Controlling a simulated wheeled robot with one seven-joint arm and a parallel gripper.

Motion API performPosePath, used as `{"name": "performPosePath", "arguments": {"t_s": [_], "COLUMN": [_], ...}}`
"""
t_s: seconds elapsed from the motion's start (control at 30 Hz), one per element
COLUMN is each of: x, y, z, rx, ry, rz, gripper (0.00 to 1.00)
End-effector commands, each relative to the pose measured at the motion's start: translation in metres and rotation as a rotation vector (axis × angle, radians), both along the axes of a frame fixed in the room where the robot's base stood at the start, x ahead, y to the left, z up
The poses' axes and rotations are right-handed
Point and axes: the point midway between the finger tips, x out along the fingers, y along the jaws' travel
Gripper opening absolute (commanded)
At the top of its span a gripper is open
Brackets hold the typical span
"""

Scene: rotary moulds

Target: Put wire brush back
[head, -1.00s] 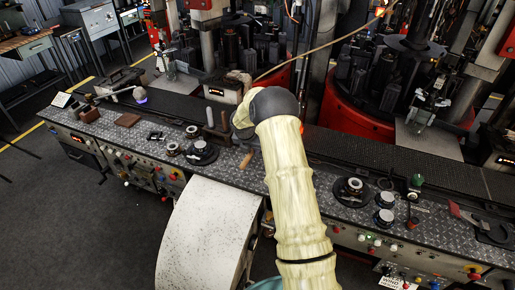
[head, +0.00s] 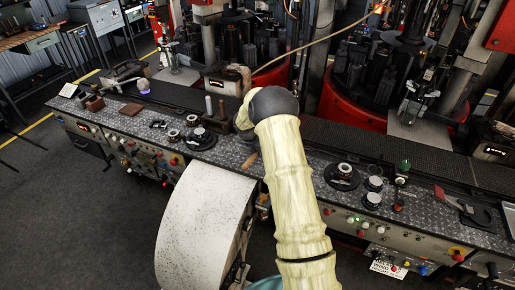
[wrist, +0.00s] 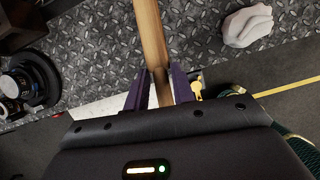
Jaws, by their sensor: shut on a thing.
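The wire brush shows in the wrist view as a plain wooden handle (wrist: 152,38) running up out of the top edge; its bristle end is not in view. My gripper (wrist: 160,88) has its two purple fingers on either side of this handle and is shut on it. In the head view a short piece of wooden handle (head: 250,159) shows just left of my arm, above the front of the workbench. My forearm and wrist hide the gripper there, and I cannot tell whether the brush touches the bench.
The diamond-plate workbench (head: 233,150) runs across the view. It carries a brown block (head: 131,109), round dark fittings (head: 201,139) and, on the right, a red-handled tool (head: 447,198). A curved white cover (head: 203,225) stands in front. The wrist view shows a pale lumpy object (wrist: 247,25).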

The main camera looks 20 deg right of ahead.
Motion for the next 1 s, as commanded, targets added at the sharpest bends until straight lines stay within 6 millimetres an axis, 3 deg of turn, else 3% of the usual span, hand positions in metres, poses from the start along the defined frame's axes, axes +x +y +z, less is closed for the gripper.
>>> {"name": "performPosePath", "arguments": {"t_s": [0.27, 0.47, 1.0], "x": [-0.013, -0.033, -0.122], "y": [0.014, 0.030, 0.103], "z": [-0.013, -0.030, -0.082], "rx": [-0.002, -0.003, -0.006], "ry": [0.002, 0.004, 0.007], "rz": [-0.171, -0.420, -1.469], "gripper": [0.00, 0.00, 0.00]}}
